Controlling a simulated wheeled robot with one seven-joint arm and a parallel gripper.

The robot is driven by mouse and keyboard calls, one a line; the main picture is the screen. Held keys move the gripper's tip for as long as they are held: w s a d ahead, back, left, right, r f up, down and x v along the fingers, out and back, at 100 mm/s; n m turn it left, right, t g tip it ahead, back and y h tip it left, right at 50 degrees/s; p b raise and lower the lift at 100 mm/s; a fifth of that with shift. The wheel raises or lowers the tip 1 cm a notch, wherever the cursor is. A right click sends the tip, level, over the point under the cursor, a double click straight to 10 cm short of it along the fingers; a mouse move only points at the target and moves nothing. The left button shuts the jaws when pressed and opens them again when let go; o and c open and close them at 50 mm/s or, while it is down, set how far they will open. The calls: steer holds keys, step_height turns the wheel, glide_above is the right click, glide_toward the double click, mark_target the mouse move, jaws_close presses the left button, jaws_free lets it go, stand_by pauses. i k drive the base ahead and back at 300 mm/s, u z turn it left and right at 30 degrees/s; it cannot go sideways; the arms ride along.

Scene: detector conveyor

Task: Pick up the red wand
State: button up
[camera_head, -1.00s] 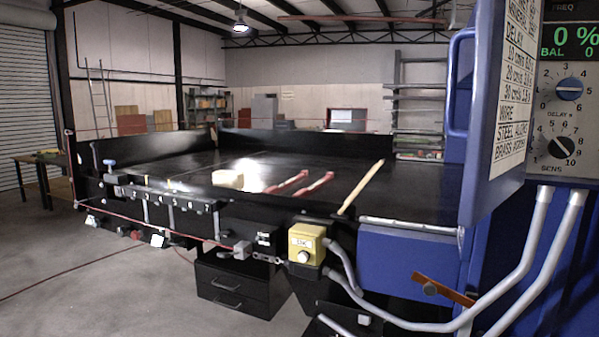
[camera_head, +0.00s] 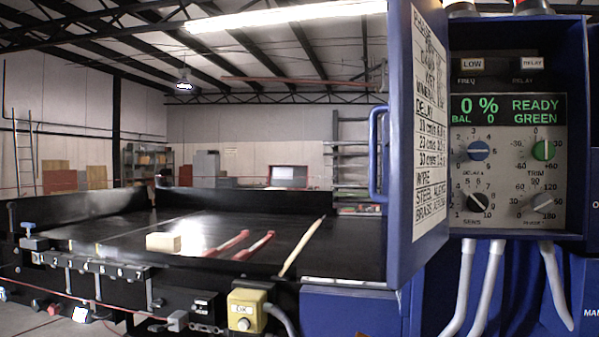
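Two red rod-like things lie side by side on the black conveyor bed, slanting away to the right. The left red rod (camera_head: 228,243) and the right red rod (camera_head: 255,246) each look red with some paler parts; I cannot tell which is the wand. A pale wooden stick (camera_head: 303,246) lies to their right, its near end at the bed's front edge. A cream block (camera_head: 163,242) sits to their left. My gripper is not in view.
The black conveyor bed (camera_head: 120,239) has raised walls at the back and left. A yellow button box (camera_head: 246,311) is on its front. A blue cabinet door (camera_head: 398,200) stands open at the right, beside a control panel (camera_head: 508,150) reading "READY GREEN".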

mark_target(212, 253)
steer(key=u, duration=0.8)
steer(key=k, duration=1.1)
steer(key=u, duration=1.6)
steer(key=i, duration=2.75)
steer(key=z, duration=0.35)
steer(key=i, duration=1.2)
steer(key=z, duration=1.45)
steer(key=i, duration=0.8)
steer(key=z, duration=1.05)
